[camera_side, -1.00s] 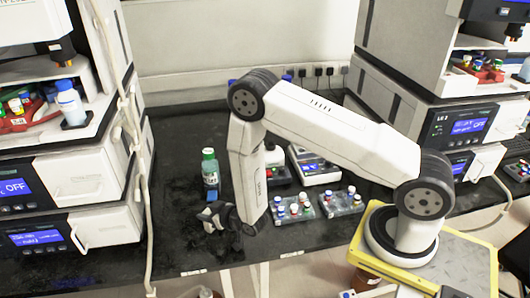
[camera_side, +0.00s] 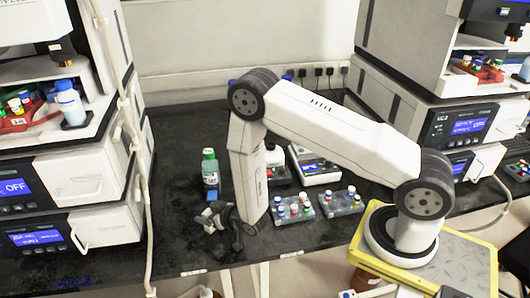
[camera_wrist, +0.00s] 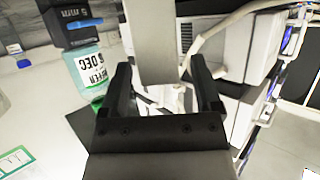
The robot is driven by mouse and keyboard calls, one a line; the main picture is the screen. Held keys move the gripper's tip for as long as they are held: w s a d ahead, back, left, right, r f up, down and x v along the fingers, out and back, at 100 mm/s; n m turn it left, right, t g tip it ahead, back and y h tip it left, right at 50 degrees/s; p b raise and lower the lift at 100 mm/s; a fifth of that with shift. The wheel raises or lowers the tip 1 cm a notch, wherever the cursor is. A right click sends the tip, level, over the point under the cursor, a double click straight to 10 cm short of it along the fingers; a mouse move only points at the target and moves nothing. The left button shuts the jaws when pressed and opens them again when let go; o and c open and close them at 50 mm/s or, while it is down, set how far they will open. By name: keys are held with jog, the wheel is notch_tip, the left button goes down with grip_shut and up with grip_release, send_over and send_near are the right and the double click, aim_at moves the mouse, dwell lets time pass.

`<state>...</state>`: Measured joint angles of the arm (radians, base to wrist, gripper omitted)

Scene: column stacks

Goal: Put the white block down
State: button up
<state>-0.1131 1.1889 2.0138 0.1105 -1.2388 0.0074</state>
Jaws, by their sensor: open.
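My gripper (camera_side: 217,219) is low over the dark bench in the side view, just in front of a green-capped bottle. In the wrist view my gripper (camera_wrist: 160,68) has its two black fingers spread wide. A pale, flat-sided block (camera_wrist: 157,38) shows between and beyond the fingers, with a visible gap on each side. It looks like the white block, but I cannot tell what it rests on. I cannot make out the block in the side view.
The green-capped bottle (camera_side: 209,173) stands close behind my gripper. Racks of small capped vials (camera_side: 293,208) (camera_side: 341,202) sit to the right. White instrument stacks (camera_side: 70,180) rise on the left. The bench's front edge is close by.

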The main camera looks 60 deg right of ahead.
jog(key=v, duration=1.1)
jog(key=shift+s+r, duration=0.2)
jog(key=shift+s, duration=0.15)
jog(key=shift+w+r, duration=0.1)
jog(key=shift+w, duration=0.05)
jog(key=s+d+r+g, duration=0.1)
jog(key=s+r+g, duration=0.3)
jog(key=r, duration=0.3)
jog(key=s+d+r+g, duration=0.2)
jog(key=s+r+g, duration=0.2)
jog(key=r+g, duration=0.3)
jog(key=shift+s+d+r, duration=0.25)
jog(key=shift+s+r, duration=0.1)
jog(key=shift+r, duration=0.05)
